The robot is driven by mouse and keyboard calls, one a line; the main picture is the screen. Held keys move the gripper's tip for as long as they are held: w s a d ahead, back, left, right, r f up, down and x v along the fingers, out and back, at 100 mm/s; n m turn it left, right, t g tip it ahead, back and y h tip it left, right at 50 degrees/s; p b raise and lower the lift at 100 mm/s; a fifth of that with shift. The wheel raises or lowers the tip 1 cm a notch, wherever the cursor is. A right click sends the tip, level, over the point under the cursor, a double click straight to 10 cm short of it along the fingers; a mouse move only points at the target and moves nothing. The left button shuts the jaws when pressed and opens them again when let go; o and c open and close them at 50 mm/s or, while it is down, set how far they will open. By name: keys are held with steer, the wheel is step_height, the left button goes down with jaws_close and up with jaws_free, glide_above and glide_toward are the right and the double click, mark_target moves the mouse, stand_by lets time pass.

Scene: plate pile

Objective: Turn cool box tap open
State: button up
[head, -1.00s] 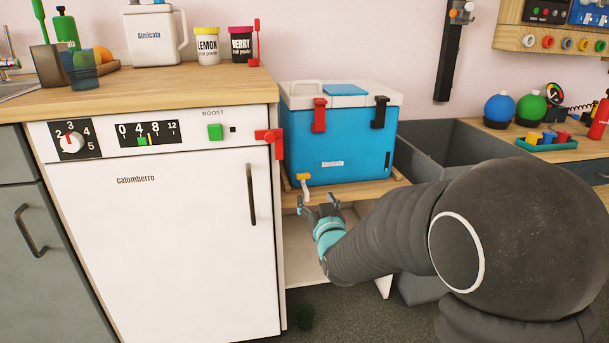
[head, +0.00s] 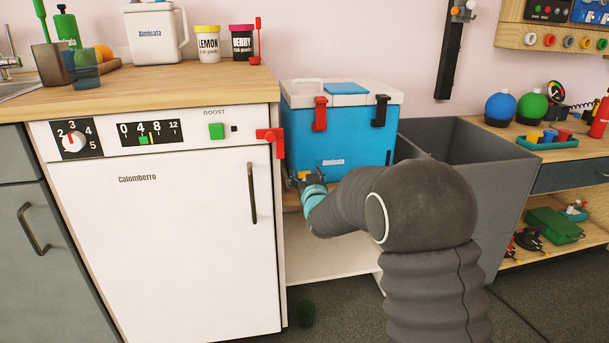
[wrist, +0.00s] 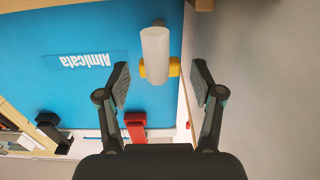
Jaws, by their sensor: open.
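The blue cool box (head: 350,135) with a white lid stands on a wooden shelf right of the white fridge. Its tap, with a white spout (wrist: 155,52) and a yellow handle (wrist: 174,67), shows in the wrist view between and just beyond my fingers. In the head view the yellow handle (head: 304,175) is small and partly covered by my gripper (head: 308,177). My gripper (wrist: 160,85) is open, with one finger on each side of the tap and no clear contact. In the wrist view the box appears upside down.
The white fridge (head: 170,220) with a red latch (head: 271,137) stands close on the left. A grey open bin (head: 470,175) is on the right. A red clasp (wrist: 135,125) and a black clasp (wrist: 52,129) are on the box front.

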steer(key=shift+w, duration=0.2)
steer(key=c, duration=1.2)
steer(key=shift+o, duration=0.2)
